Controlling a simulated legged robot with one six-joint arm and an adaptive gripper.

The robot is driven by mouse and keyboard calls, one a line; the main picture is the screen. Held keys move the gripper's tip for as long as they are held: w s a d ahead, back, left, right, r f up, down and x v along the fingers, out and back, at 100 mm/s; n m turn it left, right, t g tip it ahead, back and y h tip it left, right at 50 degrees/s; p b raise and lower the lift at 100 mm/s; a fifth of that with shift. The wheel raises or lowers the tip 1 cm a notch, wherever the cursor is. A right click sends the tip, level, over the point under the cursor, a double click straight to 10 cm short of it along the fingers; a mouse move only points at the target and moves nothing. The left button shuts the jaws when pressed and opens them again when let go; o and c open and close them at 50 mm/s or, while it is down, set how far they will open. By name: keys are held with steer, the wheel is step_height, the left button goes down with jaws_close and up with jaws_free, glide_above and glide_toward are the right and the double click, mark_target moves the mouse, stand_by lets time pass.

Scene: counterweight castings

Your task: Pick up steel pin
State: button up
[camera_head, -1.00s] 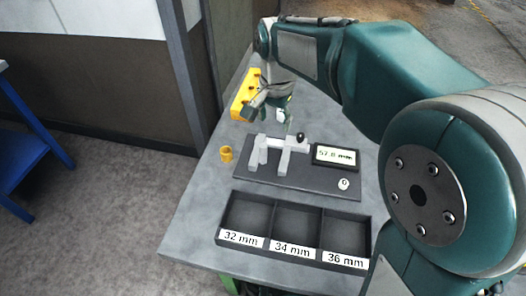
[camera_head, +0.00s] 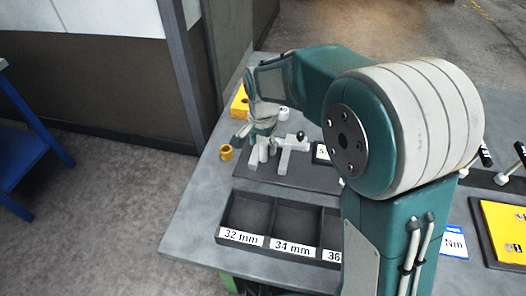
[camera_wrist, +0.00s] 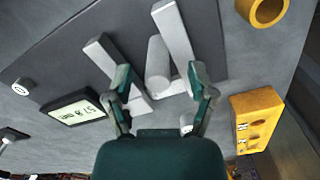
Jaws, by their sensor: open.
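A light grey cylinder, which I take to be the steel pin (camera_wrist: 158,62), stands between the two pale bars of the measuring gauge (camera_wrist: 176,40) in the wrist view. In the head view the pin (camera_head: 263,153) shows just below my gripper (camera_head: 262,137), partly hidden by it. In the wrist view my gripper (camera_wrist: 161,80) is open, with one fingertip on each side of the pin's lower end in the picture. I cannot tell whether the fingers touch it. Nothing is held.
A dark three-part tray (camera_head: 222,228), labelled by size, lies in front. A yellow ring (camera_head: 227,153) stands left of the gauge plate. A yellow block (camera_wrist: 257,120) and a small white cylinder (camera_head: 284,113) are beyond it. The gauge display (camera_wrist: 73,110) is lit.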

steer(key=shift+f, duration=0.55)
jaws_close()
steer(key=shift+r, duration=0.6)
step_height(320, 180, up, 2)
steer(key=shift+s+r, duration=0.15)
steer(key=shift+r, duration=0.1)
steer(key=s+d+r, duration=0.5)
steer(key=s+r, duration=0.4)
steer(key=s, duration=0.4)
steer(key=shift+r, duration=0.2)
